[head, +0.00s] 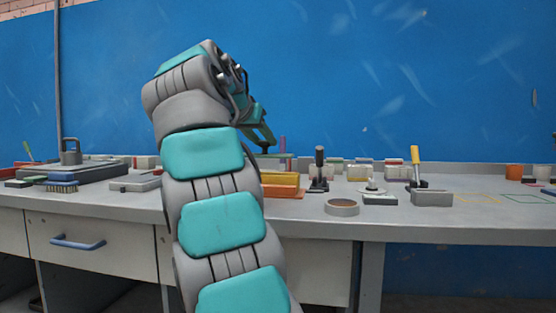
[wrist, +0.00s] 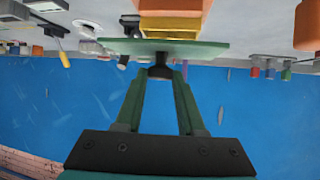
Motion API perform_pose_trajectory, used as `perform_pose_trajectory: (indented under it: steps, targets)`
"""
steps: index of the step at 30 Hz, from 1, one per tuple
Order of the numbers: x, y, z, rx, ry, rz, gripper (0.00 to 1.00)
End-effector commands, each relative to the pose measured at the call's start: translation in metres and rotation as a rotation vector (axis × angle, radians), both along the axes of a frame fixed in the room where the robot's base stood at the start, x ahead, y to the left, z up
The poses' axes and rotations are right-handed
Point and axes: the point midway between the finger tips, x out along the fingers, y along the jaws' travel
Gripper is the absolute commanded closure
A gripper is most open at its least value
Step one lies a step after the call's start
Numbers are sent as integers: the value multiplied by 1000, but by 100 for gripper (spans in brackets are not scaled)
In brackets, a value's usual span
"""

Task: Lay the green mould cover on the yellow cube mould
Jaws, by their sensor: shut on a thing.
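The green mould cover (wrist: 205,49) is a flat plate with a dark knob, seen nearly edge-on in the wrist view. My gripper (wrist: 160,73) is shut on that knob. The yellow cube mould (wrist: 172,27) shows just beyond the cover in the wrist view, which appears upside down; whether they touch I cannot tell. In the head view the yellow mould (head: 281,179) stands on the bench, its left side hidden by my arm. My gripper (head: 265,148) is above and behind it there, largely hidden, and the cover is hard to make out.
An orange block (head: 284,192) is at the yellow mould's front. A black-handled tool (head: 319,170) stands close to its right. A round grey ring (head: 342,207), a grey box (head: 431,198) and a yellow-handled tool (head: 415,160) are further right. Several small blocks line the back of the bench.

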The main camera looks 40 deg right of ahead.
Motion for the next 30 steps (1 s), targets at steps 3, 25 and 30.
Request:
perform_pose_trajectory:
  steps: [3, 25, 30]
  targets:
    - [15, -19, 0, 2, 1, -1, 100]
    - [82, -106, -13, 0, -2, 0, 100]
    - [84, -106, -32, -2, -1, 1, 100]
